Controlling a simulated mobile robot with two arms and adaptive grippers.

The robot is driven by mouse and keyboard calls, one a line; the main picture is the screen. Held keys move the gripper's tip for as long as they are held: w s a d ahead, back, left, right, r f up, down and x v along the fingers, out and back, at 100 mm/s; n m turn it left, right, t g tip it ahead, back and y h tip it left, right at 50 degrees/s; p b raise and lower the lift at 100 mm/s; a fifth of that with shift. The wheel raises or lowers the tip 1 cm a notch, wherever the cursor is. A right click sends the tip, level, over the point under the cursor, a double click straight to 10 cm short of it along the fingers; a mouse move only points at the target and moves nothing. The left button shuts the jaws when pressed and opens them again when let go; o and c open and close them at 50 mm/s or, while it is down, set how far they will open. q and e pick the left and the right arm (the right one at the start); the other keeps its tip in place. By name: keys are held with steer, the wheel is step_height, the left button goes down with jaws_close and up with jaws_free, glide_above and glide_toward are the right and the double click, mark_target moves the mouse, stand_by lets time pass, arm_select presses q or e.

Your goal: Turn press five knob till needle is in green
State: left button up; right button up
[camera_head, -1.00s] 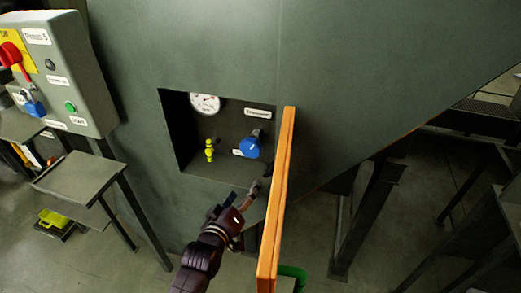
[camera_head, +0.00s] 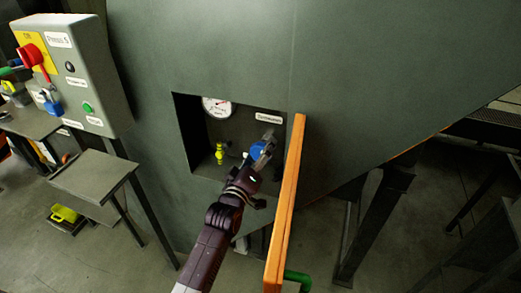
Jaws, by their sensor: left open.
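A blue knob (camera_head: 257,150) sits on the back panel of a square recess in the grey-green press wall. My left gripper (camera_head: 256,151) is open, with its fingers at the knob and partly covering it. I cannot tell whether they touch it. A round white gauge (camera_head: 217,106) is at the recess's upper left. Its needle and coloured zones are too small to read surely. A label (camera_head: 268,118) is above the knob. My right gripper is not in view.
An orange open door edge (camera_head: 284,205) stands just right of the recess, close to my arm. A yellow-green fitting (camera_head: 219,152) is left of the knob. A control box (camera_head: 75,75) marked Press 5 and a grey stand (camera_head: 93,173) are at the left.

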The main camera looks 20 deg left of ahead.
arm_select(q)
steer(key=shift+w, duration=0.1)
steer(key=c, duration=1.2)
steer(key=shift+m, duration=0.3)
steer(key=m+p, duration=0.1)
steer(key=m, duration=0.2)
steer(key=shift+r, duration=0.1)
steer(key=shift+d+m+p, duration=0.1)
steer(key=shift+m+p, duration=0.55)
steer(key=shift+m, duration=1.85)
steer(key=o, duration=1.2)
